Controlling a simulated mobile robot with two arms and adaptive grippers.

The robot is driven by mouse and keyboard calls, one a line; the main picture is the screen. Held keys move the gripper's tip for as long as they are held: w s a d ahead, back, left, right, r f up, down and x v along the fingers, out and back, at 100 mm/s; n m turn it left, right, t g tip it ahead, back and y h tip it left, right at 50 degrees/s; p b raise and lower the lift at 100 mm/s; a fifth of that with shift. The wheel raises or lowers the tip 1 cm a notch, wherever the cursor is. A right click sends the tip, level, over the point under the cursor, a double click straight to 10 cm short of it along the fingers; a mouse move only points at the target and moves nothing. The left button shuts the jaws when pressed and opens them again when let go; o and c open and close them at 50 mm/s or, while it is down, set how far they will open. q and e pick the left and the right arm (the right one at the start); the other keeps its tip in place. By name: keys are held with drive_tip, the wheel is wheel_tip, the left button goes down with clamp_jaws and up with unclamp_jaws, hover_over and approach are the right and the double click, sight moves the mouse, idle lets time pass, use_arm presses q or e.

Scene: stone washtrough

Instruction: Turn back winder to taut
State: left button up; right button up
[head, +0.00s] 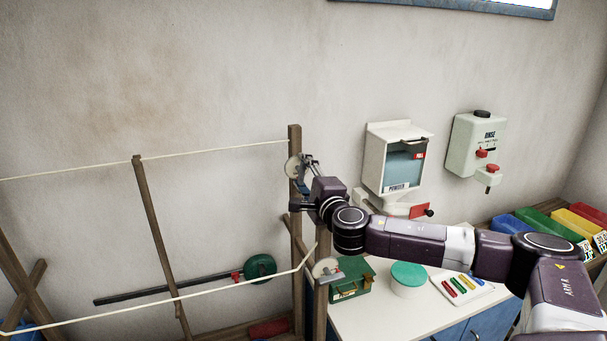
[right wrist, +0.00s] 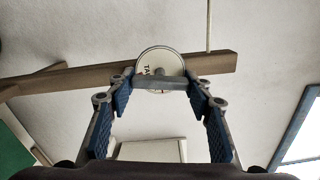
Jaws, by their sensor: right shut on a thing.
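The back winder (head: 293,168) is a pale round disc on the wooden back post (head: 295,135). In the right wrist view its disc (right wrist: 158,66) shows part of a printed word and a grey bar handle across its lower edge. My right gripper (head: 307,170) is at this winder, its fingers shut on the handle (right wrist: 162,84). The back line (head: 215,149) runs nearly straight to the back post. The front winder (head: 326,268) sits on the nearer post, and the front line (head: 180,299) reaches it with a bend. My left gripper is out of view.
A white powder dispenser (head: 393,160) and a rinse dispenser (head: 477,145) hang on the wall. A counter (head: 380,325) below my right arm bears a green box (head: 350,280), a green-lidded tub (head: 408,277) and coloured pegs. A wooden prop (head: 160,235) stands between the lines.

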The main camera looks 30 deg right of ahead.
drive_tip(key=shift+r+n, duration=0.2)
drive_tip(key=shift+n, duration=0.7)
drive_tip(key=o, duration=1.2)
drive_tip(key=shift+f, duration=0.15)
drive_tip(key=shift+c, duration=0.2)
drive_tip(key=v, duration=1.2)
drive_tip(key=shift+f, duration=0.1)
